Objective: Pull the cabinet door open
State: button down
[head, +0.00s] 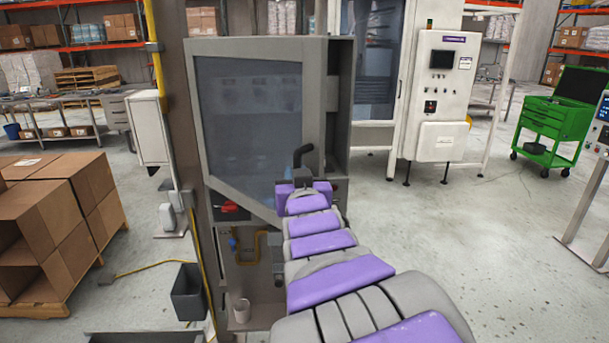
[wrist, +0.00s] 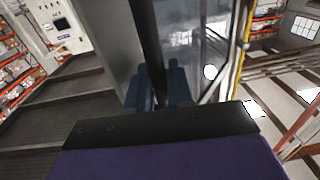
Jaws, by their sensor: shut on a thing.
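The cabinet (head: 338,110) is a tall grey unit with a door (head: 250,110) that has a large tinted window. A black handle (head: 303,153) sticks up at the door's lower right, just beyond my gripper (head: 303,183). In the wrist view my gripper (wrist: 162,88) has its two dark blue fingers on either side of the handle's dark bar (wrist: 147,45), shut on it. The door glass (wrist: 190,40) shows right of the bar. My arm hides the area below the handle.
Cardboard boxes (head: 55,215) on a pallet and a dark bin (head: 188,292) are at the left. A white machine (head: 437,90) and a green tool cart (head: 553,125) stand behind. The floor at right is mostly clear.

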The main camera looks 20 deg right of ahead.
aim_at(297, 159)
jog(key=shift+w+d+r, duration=0.1)
jog(key=shift+d, duration=0.05)
jog(key=c, duration=1.1)
grip_release()
jog(key=shift+c, duration=0.2)
jog(key=shift+r, duration=0.3)
jog(key=r+p, duration=0.1)
jog(key=r, duration=0.2)
jog(key=shift+a+r, duration=0.1)
jog(key=shift+a, duration=0.1)
jog(key=d+r+b+v, duration=0.1)
jog(key=v, duration=1.5)
jog(key=shift+d, duration=0.2)
